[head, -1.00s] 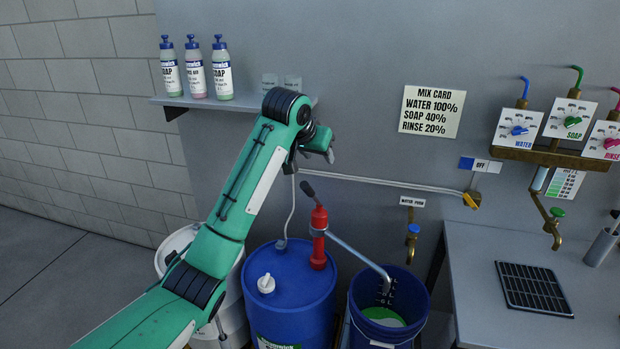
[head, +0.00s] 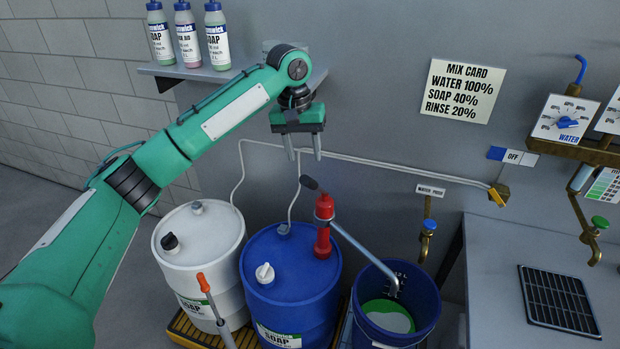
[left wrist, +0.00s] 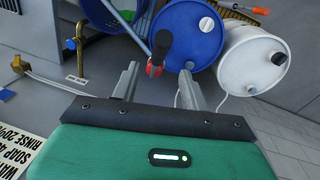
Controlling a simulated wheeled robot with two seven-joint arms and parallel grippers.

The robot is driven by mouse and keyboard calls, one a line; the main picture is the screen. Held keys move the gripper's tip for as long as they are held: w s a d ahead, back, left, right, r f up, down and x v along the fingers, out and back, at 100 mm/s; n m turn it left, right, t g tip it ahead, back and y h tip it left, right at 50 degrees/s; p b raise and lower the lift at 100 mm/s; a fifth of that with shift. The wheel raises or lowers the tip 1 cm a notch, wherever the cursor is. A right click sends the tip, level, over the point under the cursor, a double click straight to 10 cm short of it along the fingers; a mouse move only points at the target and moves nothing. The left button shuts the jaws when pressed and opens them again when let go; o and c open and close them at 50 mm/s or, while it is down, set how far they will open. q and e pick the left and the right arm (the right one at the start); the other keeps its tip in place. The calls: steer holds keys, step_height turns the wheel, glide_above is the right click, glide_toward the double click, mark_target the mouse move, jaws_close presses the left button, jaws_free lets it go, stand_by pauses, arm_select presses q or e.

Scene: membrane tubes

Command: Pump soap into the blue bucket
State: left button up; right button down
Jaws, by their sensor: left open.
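The blue soap drum (head: 300,285) carries a red hand pump (head: 324,228) with a dark handle (head: 312,184). The pump's grey spout (head: 365,250) reaches over the bucket. My left gripper (head: 304,157) is open and empty, fingers pointing down, a little above the pump handle and apart from it. In the left wrist view the handle (left wrist: 162,42) shows beyond and between the fingers (left wrist: 158,80). My right gripper is in neither view.
A white drum (head: 200,245) stands left of the blue one, with an orange-handled tool (head: 204,283) before it. A shelf (head: 160,70) with several bottles hangs behind my arm. A bench (head: 490,265) with a brass tap (head: 592,240) is at right.

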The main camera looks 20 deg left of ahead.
mark_target(310, 183)
arm_select(q)
steer(key=f+p, duration=0.1)
steer(key=f, duration=0.2)
steer(key=f+p, duration=0.1)
steer(key=f, duration=0.2)
steer(key=d+f, duration=0.1)
steer(key=f, duration=0.2)
steer(key=shift+w+d+p, duration=0.1)
steer(key=shift+w+p, duration=0.05)
steer(key=shift+p, duration=0.25)
steer(key=shift+w+f, duration=0.1)
steer(key=shift+f, duration=0.45)
steer(key=shift+c, duration=0.3)
jaws_close()
